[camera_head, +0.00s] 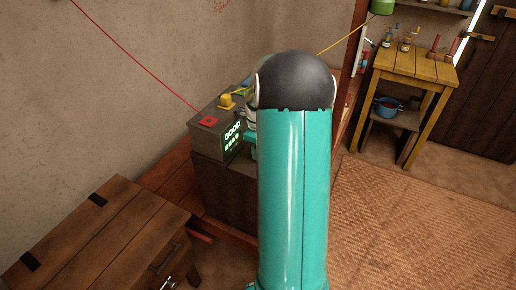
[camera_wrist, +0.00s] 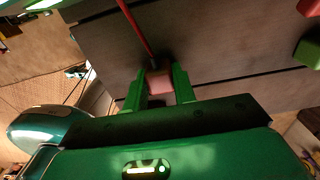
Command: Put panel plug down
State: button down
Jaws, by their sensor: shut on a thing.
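In the wrist view, the two green fingers of my gripper (camera_wrist: 160,88) are shut on a small pinkish block, which I take to be the panel plug (camera_wrist: 159,78). A red cable (camera_wrist: 134,25) runs down to its upper side in that picture. In the head view, my teal arm hides the fingers and the block. A grey box (camera_head: 207,141) with a lit "GOOD" display (camera_head: 232,132) stands just left of the arm. A red piece (camera_head: 208,121) sits on its top, where the red cable (camera_head: 140,61) ends in the picture. Contact below the block cannot be told.
A yellow piece (camera_head: 226,101) sits near the box's back edge. A wooden chest (camera_head: 95,240) stands at front left. A wooden table (camera_head: 415,66) with bottles stands at back right. The woven mat (camera_head: 420,215) at right is clear.

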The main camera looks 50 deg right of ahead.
jog(key=shift+f, duration=0.15)
jog(key=c, duration=1.1)
grip_release()
jog(key=shift+c, duration=0.2)
notch_tip(320, 180, up, 13)
jog(key=a+r+n+t, duration=0.1)
jog(key=a+r+n, duration=0.5)
jog(key=a, duration=0.4)
jog(key=s+a+n+t, duration=0.2)
jog(key=s+a+n, duration=0.5)
jog(key=a+n, duration=0.6)
jog(key=s+a+n+t, duration=0.2)
jog(key=s+a+n, duration=0.5)
jog(key=a+n, duration=0.6)
jog(key=shift+r+n+t, duration=0.2)
jog(key=shift+n+t, duration=0.1)
jog(key=shift+n, duration=0.1)
